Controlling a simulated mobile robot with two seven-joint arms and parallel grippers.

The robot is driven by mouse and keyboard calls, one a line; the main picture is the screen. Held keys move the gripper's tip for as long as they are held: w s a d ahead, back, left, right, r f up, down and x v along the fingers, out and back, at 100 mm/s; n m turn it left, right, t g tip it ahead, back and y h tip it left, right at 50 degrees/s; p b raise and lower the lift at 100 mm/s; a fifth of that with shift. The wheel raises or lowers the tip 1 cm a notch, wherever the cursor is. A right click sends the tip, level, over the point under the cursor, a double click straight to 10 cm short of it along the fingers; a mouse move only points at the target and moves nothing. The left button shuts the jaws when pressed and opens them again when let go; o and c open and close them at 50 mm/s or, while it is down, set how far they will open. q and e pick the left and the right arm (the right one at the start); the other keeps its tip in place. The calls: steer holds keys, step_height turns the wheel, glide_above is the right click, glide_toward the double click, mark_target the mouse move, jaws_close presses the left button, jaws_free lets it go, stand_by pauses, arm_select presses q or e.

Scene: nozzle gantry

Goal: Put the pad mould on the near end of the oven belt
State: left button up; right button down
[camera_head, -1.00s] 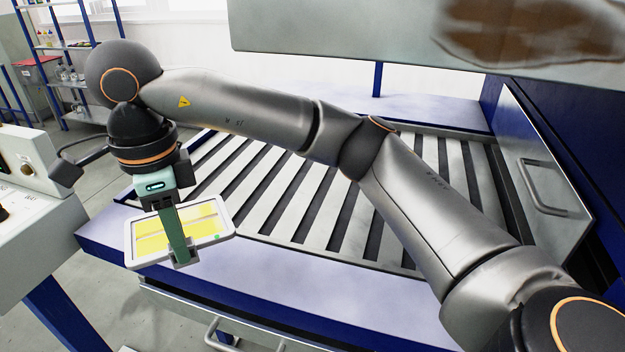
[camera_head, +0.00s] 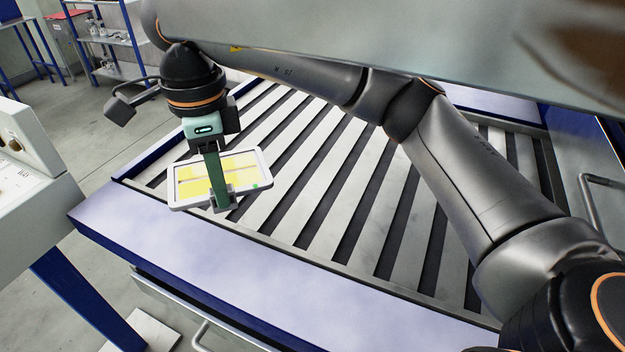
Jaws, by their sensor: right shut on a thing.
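The pad mould (camera_head: 190,188) is a white-rimmed tray with yellow panels and a small green mark at its right corner. My right gripper (camera_head: 221,203) is shut on it, with the green finger crossing its middle and hiding part of the panels. The mould appears slightly tilted, over the front left part of the slatted oven belt (camera_head: 330,180). I cannot tell whether it touches the slats. The belt has light slats with dark gaps, partly hidden by my right arm. My left gripper is not in view.
A pale ledge (camera_head: 200,262) with a blue edge runs along the belt's front. A grey hood (camera_head: 400,40) hangs above the belt. A grey machine (camera_head: 28,180) stands at the left. Blue shelves (camera_head: 105,45) are behind. The visible belt to the mould's right is bare.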

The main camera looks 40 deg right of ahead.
mark_target(266, 174)
steer(key=d+f, duration=0.1)
steer(key=d, duration=0.1)
steer(key=w+d+f, duration=0.1)
steer(key=d, duration=0.2)
steer(key=w+d+f, duration=0.1)
steer(key=d, duration=0.2)
steer(key=shift+f+p, duration=0.25)
steer(key=shift+p, duration=0.05)
steer(key=d+f, duration=0.2)
steer(key=w+d+f, duration=0.1)
steer(key=f, duration=0.1)
steer(key=shift+d+f, duration=0.4)
steer(key=f, duration=0.1)
steer(key=d+f, duration=0.1)
steer(key=f, duration=0.1)
steer(key=shift+w+f+p, duration=0.15)
steer(key=shift+f+p, duration=0.1)
steer(key=shift+p, duration=0.1)
steer(key=shift+f, duration=0.4)
steer(key=shift+f, duration=0.1)
steer(key=c, duration=0.7)
jaws_free()
step_height(266, 174, up, 12)
steer(key=shift+r, duration=0.1)
